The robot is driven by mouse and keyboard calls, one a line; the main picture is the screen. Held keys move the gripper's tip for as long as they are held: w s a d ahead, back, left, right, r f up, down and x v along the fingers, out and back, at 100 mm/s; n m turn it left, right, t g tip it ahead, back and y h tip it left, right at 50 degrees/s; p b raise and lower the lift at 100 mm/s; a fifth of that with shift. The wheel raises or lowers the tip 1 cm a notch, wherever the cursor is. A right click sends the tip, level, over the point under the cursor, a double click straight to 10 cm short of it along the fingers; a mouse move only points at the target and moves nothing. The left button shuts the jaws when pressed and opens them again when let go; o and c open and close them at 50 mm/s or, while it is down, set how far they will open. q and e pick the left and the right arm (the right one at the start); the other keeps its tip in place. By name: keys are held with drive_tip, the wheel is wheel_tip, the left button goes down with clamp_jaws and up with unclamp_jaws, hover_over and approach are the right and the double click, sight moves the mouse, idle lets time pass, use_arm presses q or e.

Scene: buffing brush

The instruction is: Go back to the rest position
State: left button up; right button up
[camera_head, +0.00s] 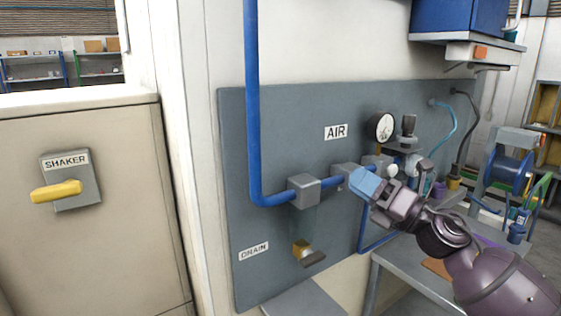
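My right gripper (376,193) reaches in from the lower right, in front of the grey panel (285,120) by the AIR pipework. A light blue block shows at its tip; I cannot tell whether this is part of the fingers or a handle between them. The finger gap is hidden, and contact with the valve body (345,172) behind is unclear. My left gripper is not in view.
A blue pipe (253,90) runs down the panel to a grey fitting (304,190). A pressure gauge (380,127) sits above my gripper. A DRAIN valve (303,250) is lower. A SHAKER switch (68,180) with a yellow handle is at left. A grey bench (415,268) lies below my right arm.

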drive_tip(key=s+d+f+m+t+h, duration=0.2)
drive_tip(key=d+f+m+h, duration=0.15)
drive_tip(key=f+m, duration=0.45)
drive_tip(key=s+d+f+m+t+h, duration=0.25)
drive_tip(key=f+m+h, duration=0.25)
drive_tip(key=f+m, duration=0.35)
drive_tip(key=s+d+f+m+t+h, duration=0.25)
drive_tip(key=f+m+h, duration=0.25)
drive_tip(key=f+m, duration=0.35)
drive_tip(key=s+d+f+m+g+h, duration=0.2)
drive_tip(key=s+f+m, duration=0.4)
drive_tip(key=s+f, duration=0.4)
drive_tip(key=s+d+f+m+g+h, duration=0.2)
drive_tip(key=s+f+m+g, duration=0.3)
drive_tip(key=s+f, duration=0.5)
drive_tip(key=f+m+h, duration=0.1)
drive_tip(key=m, duration=0.1)
drive_tip(key=shift+s+m, duration=0.15)
drive_tip(key=shift+m, duration=0.15)
drive_tip(key=shift+d+h, duration=0.1)
drive_tip(key=shift+h, duration=0.15)
